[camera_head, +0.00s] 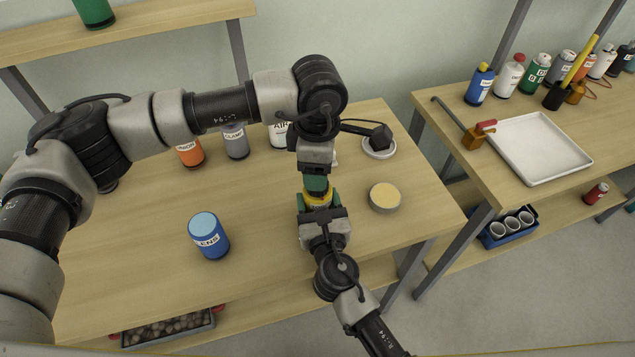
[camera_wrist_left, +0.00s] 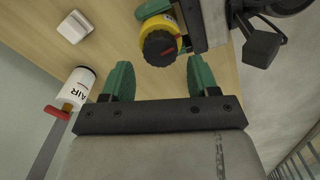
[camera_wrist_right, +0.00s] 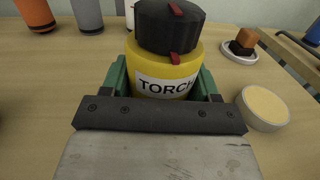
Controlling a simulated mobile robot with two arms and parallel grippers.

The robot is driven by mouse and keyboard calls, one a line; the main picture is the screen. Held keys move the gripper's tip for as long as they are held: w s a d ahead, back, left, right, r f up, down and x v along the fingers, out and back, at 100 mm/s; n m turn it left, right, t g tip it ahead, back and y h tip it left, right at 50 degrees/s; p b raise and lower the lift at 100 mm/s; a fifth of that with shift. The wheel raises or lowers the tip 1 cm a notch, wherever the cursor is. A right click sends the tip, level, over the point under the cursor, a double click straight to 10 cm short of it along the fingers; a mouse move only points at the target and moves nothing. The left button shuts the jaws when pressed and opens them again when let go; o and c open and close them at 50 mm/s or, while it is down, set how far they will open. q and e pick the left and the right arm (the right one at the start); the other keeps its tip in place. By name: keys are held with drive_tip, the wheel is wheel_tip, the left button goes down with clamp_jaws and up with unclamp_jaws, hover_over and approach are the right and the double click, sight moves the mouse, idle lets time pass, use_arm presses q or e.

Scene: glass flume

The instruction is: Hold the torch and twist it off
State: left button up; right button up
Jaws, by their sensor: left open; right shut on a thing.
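The torch (camera_head: 317,200) has a yellow body and a dark ribbed cap, and it stands on the wooden table. My right gripper (camera_wrist_right: 163,82) is shut on the yellow body, with green fingers on both sides of the "TORCH" label. In the right wrist view the torch's cap (camera_wrist_right: 170,28) is clear of the fingers and has two red marks near it. My left gripper (camera_head: 316,182) is above the torch, pointing down. In the left wrist view it is open and empty (camera_wrist_left: 160,80), with the torch's cap (camera_wrist_left: 160,47) just off its fingertips.
A blue LENS can (camera_head: 208,238) stands to the left and a round tub with a pale yellow top (camera_head: 385,198) to the right. A white dish (camera_head: 379,150) and several bottles stand behind. A white tray (camera_head: 536,148) lies on the right table.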

use_arm(q)
drive_tip(key=shift+r, duration=1)
use_arm(e)
drive_tip(key=o, duration=1.1)
drive_tip(key=s, duration=0.4)
drive_tip(key=s+d, duration=0.1)
drive_tip(key=s, duration=0.3)
drive_tip(key=s+d, duration=0.1)
drive_tip(key=s, duration=0.2)
drive_tip(key=shift+s+d, duration=0.15)
drive_tip(key=shift+s, duration=0.25)
use_arm(q)
drive_tip(key=shift+s+f, duration=0.1)
use_arm(e)
drive_tip(key=shift+s, duration=0.1)
